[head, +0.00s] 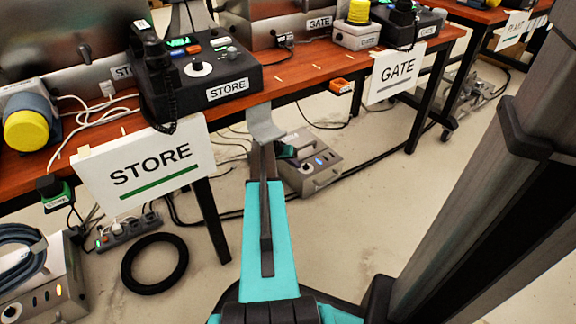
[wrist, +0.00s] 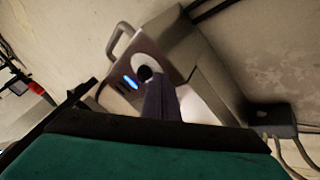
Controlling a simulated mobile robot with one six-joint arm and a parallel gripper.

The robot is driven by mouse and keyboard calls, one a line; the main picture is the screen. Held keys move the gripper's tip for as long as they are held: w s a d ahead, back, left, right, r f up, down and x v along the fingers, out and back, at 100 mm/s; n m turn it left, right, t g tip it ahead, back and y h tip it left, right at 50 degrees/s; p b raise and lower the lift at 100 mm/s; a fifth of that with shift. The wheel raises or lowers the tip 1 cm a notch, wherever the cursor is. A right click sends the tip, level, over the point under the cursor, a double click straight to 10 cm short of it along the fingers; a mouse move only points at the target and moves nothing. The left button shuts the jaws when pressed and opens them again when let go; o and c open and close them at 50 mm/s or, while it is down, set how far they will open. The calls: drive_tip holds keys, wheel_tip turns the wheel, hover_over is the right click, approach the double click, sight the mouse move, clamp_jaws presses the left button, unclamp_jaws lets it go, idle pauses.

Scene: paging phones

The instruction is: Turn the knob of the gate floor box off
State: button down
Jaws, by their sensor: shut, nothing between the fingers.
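The gate floor box (head: 325,150) is a grey metal box on the floor under the table, with a lit blue light on its panel. In the wrist view, the box (wrist: 180,42) lies tilted, with a handle (wrist: 120,40) at its edge and the blue light (wrist: 131,82) lit. Its knob (wrist: 145,73) is a dark disc on a pale round surround, partly hidden by my fingers. My gripper (wrist: 153,82) is shut and empty, its tips at or just in front of the knob; I cannot tell whether they touch. In the head view my gripper (head: 287,152) is beside the panel.
The red-brown table (head: 290,88) stands above, with the STORE sign (head: 150,170) and the GATE sign (head: 397,73). Another floor box (head: 60,285), a black ring (head: 155,263) and a power strip (head: 130,230) lie at the left. Cables run behind the gate box.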

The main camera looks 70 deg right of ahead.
drive_tip(key=shift+s+d, duration=0.2)
drive_tip(key=shift+s, duration=0.65)
drive_tip(key=shift+a, duration=0.25)
drive_tip(key=shift+d, duration=0.2)
drive_tip(key=shift+w, duration=0.2)
drive_tip(key=shift+a, duration=0.1)
